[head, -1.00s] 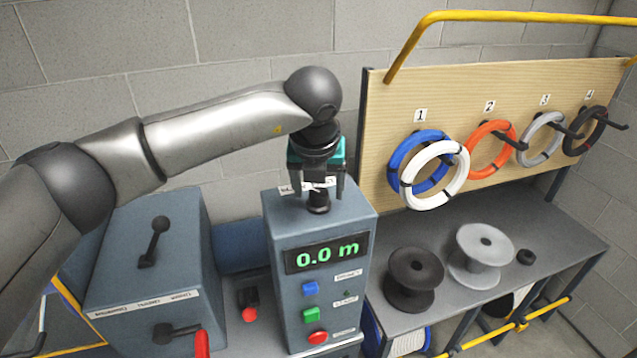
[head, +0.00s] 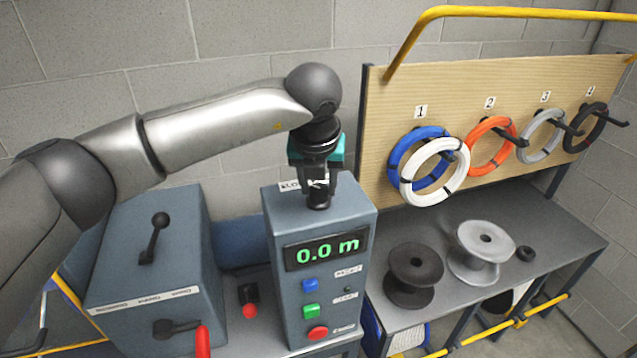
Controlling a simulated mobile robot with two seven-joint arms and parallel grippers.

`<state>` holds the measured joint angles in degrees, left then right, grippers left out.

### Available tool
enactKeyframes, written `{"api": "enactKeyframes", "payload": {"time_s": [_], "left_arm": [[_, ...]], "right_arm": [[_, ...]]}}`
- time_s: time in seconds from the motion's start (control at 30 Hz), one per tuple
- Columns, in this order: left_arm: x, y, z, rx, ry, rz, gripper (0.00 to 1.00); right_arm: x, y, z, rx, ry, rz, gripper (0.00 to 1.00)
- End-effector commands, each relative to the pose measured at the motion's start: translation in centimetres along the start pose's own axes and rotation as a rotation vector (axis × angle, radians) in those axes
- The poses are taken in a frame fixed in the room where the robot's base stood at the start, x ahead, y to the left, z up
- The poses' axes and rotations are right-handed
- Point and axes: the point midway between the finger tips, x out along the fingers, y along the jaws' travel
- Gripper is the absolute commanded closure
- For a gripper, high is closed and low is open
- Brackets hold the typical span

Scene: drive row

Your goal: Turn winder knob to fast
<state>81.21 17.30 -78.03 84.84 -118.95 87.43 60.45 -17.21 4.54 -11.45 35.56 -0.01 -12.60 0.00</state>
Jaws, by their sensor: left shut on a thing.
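The winder's control box (head: 318,280) stands in the middle, with a display reading 0.0 m and blue, green and red buttons on its front. A black knob (head: 319,197) sits on top of the box. My left gripper (head: 319,188) points down from above and is shut on the knob. The gripper partly hides the knob and the white label (head: 289,186) behind it, so the knob's setting cannot be read. My right gripper is not in view.
A grey-blue lever box (head: 150,260) stands left under my arm. A pegboard (head: 470,120) with several coloured wire coils rises at right. Two spools, one dark (head: 414,274) and one light grey (head: 482,252), stand on the bench (head: 545,225).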

Motion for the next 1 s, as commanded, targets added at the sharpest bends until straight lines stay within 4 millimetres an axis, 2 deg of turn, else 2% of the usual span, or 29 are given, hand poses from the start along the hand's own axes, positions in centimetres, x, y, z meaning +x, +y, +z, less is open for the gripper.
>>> {"api": "enactKeyframes", "payload": {"time_s": [0.27,0.47,0.7,1.0], "left_arm": [[0.1,0.1,0.0,0.026,-0.002,-0.012,1.0],[0.3,0.1,-0.1,0.114,-0.003,-0.049,1.0],[0.3,0.2,0.0,0.298,-0.005,-0.127,1.0],[0.2,0.4,0.1,0.561,-0.003,-0.235,1.0]], "right_arm": [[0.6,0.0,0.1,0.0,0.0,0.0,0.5],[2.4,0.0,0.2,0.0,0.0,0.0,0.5],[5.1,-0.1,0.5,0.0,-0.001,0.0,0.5],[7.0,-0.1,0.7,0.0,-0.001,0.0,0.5]]}}
